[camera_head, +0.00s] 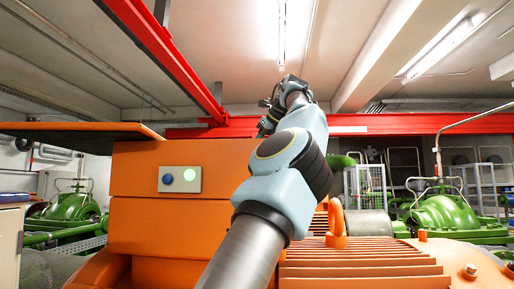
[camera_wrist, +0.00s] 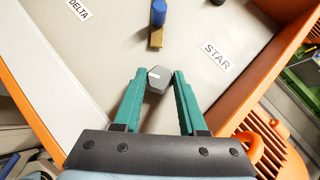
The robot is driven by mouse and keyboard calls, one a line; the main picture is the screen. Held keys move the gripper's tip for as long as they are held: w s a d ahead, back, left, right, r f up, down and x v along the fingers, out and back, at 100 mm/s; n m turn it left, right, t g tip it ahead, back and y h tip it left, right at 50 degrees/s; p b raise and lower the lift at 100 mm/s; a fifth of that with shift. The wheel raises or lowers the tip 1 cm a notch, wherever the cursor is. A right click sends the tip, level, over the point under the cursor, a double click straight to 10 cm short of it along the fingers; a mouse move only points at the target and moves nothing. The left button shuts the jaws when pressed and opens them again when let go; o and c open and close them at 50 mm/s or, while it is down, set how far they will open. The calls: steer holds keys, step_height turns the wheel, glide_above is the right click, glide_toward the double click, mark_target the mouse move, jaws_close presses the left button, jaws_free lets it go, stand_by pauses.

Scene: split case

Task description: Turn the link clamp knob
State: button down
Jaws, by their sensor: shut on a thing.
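The link clamp knob (camera_wrist: 157,82) is a grey faceted knob with a white mark on its top, seen in the wrist view on a pale panel (camera_wrist: 125,45). My gripper (camera_wrist: 160,76) has two green fingers, one on each side of the knob, and is shut on it. A blue cylinder on a brass-coloured piece (camera_wrist: 156,38) is just beyond the knob. A DELTA label (camera_wrist: 79,9) is at the upper left and a STAR label (camera_wrist: 216,57) at the right. In the head view my arm reaches over the orange case, and the fingers and knob are hidden.
Orange case walls (camera_wrist: 262,70) rise at the right and left of the panel. A dark round part (camera_wrist: 218,2) shows at the top edge.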

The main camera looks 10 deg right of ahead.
steer(key=shift+n+y+p, duration=0.3)
steer(key=shift+n, duration=0.1)
steer(key=shift+c, duration=2.3)
jaws_free()
